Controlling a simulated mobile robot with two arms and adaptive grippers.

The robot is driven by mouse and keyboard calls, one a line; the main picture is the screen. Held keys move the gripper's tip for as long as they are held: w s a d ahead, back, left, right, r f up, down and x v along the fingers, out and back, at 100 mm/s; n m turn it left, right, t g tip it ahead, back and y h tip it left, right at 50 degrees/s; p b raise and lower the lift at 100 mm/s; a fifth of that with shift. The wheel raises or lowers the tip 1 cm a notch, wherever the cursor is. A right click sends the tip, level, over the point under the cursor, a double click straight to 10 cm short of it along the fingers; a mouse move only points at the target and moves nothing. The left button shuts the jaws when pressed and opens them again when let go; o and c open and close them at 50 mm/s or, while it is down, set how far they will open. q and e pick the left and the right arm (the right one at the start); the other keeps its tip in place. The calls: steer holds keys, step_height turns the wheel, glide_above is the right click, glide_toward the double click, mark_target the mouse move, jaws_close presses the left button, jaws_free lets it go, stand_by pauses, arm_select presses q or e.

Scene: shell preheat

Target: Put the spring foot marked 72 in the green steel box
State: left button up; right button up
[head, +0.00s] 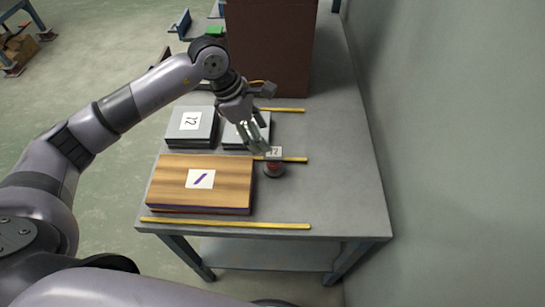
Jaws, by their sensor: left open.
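A small round foot, dark with a reddish band (274,169), stands on the grey table right of the wooden block. A small white tag (274,152) shows above it; its mark looks like 72 but is too small to be sure. My left gripper (257,147) is open, with its fingers pointing down just left of and behind the foot. I cannot tell whether it touches it. A small green thing (215,31) shows at the far end beside the brown cabinet; I cannot tell whether it is the green steel box.
The wooden block (165,180) with a marked label lies at the near left. Two grey slabs (173,138) (232,143) lie behind it, one partly under my gripper. Yellow strips (225,223) cross the table (345,190). A tall brown cabinet (275,50) blocks the back. The table's right side is clear.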

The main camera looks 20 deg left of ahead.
mark_target(273, 151)
arm_select(q)
steer(key=p+x, duration=0.1)
steer(key=x, duration=0.5)
steer(key=shift+w+d+f, duration=0.1)
steer(key=shift+d+f, duration=0.1)
steer(key=shift+f, duration=0.15)
steer(key=shift+d+f+p, duration=0.3)
steer(key=shift+d+f, duration=0.05)
steer(key=shift+f, duration=0.2)
steer(key=p+x, duration=0.1)
steer(key=x, duration=0.3)
steer(key=shift+w+f, duration=0.1)
steer(key=shift+c, duration=0.2)
steer(key=c, duration=0.5)
jaws_close()
